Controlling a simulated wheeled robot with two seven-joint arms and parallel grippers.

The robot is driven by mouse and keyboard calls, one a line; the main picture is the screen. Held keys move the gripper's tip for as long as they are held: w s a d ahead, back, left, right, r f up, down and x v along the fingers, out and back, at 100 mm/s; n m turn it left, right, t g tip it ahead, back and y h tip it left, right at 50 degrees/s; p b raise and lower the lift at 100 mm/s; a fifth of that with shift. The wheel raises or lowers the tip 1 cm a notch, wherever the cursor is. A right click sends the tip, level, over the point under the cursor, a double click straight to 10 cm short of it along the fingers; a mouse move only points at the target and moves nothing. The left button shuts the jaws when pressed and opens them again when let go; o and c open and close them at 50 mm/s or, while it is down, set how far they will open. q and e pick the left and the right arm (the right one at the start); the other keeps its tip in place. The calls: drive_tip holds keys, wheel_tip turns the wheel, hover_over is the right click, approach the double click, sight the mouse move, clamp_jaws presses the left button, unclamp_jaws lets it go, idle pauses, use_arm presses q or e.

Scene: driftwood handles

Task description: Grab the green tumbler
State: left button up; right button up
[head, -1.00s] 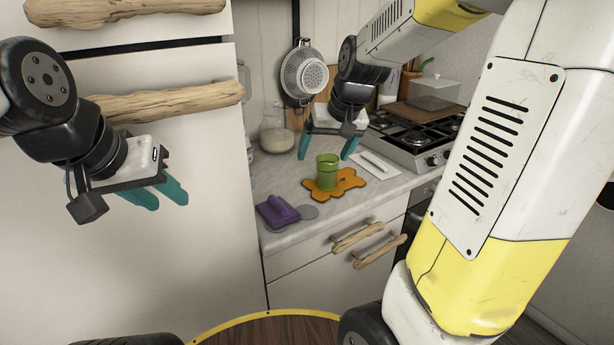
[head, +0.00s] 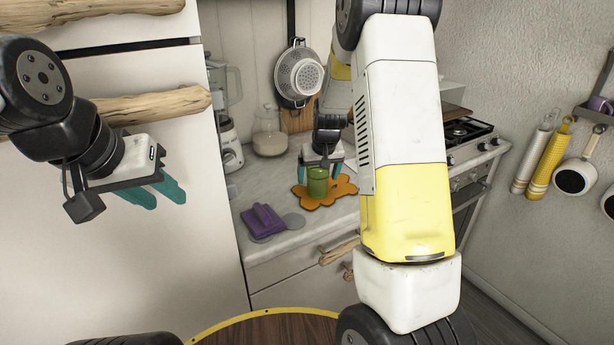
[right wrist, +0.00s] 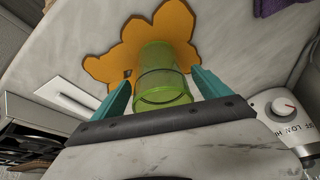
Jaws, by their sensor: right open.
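The green tumbler (head: 317,183) stands upright on an orange flower-shaped mat (head: 339,191) on the counter. My right gripper (head: 319,176) is open, with its teal fingers either side of the tumbler. In the right wrist view the tumbler (right wrist: 161,78) shows between the two open fingers (right wrist: 160,92), with a gap visible on each side. The mat (right wrist: 185,22) lies beneath it. My left gripper (head: 160,192) is at the left in front of the white cabinet, empty, with its two fingers apart.
A folded purple cloth (head: 263,221) lies left of the mat. A glass jar (head: 269,135) and a blender (head: 229,140) stand behind. A gas stove (head: 466,133) is at the right, and a colander (head: 298,75) hangs on the wall. Driftwood handles (head: 150,106) stick out of the cabinet.

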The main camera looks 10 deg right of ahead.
drive_tip(key=shift+w+f, duration=0.2)
drive_tip(key=shift+f, duration=0.35)
drive_tip(key=shift+r, duration=0.1)
drive_tip(key=c, duration=1.7)
